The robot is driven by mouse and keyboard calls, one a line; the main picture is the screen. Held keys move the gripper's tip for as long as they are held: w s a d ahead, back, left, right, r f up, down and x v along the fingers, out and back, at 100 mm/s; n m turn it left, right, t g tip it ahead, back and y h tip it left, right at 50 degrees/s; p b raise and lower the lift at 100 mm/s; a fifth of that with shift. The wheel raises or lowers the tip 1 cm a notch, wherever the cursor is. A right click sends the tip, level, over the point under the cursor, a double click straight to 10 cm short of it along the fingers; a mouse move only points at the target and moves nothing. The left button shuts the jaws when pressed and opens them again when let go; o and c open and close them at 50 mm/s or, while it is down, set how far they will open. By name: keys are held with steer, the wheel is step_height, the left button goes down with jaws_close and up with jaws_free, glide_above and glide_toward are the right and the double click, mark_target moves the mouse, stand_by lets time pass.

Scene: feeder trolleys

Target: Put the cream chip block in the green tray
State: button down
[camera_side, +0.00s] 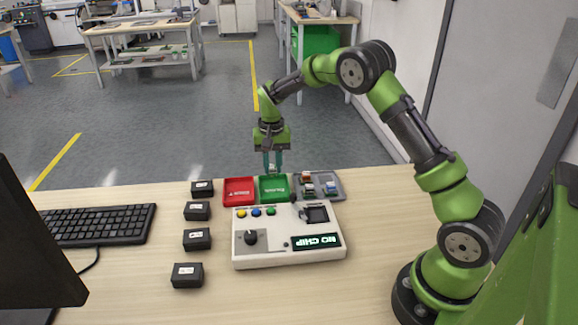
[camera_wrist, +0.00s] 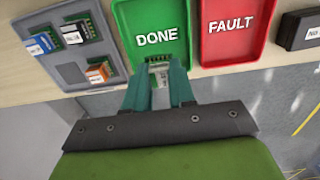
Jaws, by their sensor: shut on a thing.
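My gripper (camera_side: 272,165) is shut on a small pale block, the cream chip block (camera_wrist: 160,73), with a green board edge and dark contacts on it. In the wrist view the block sits between the fingertips (camera_wrist: 160,82) and overlaps the near rim of the green tray. In the side view my gripper is at the far edge of the green tray (camera_side: 273,188), pointing down. The fingers hide most of the block there, and I cannot tell its height above the tray. The green tray, marked DONE in the wrist view (camera_wrist: 125,20), looks empty otherwise.
A red FAULT tray (camera_side: 239,191) is beside the green one. A grey tray (camera_side: 330,192) on the other side holds blue, orange and white-topped blocks. A white tester (camera_side: 275,253) reading "NO CHIP" stands in front. Several black boxes (camera_side: 197,239) and a keyboard (camera_side: 100,224) are at left.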

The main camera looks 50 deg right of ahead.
mark_target(273, 167)
steer(key=shift+f, duration=1.75)
steer(key=c, duration=0.9)
jaws_free()
steer(key=shift+f, duration=0.15)
steer(key=shift+c, duration=0.2)
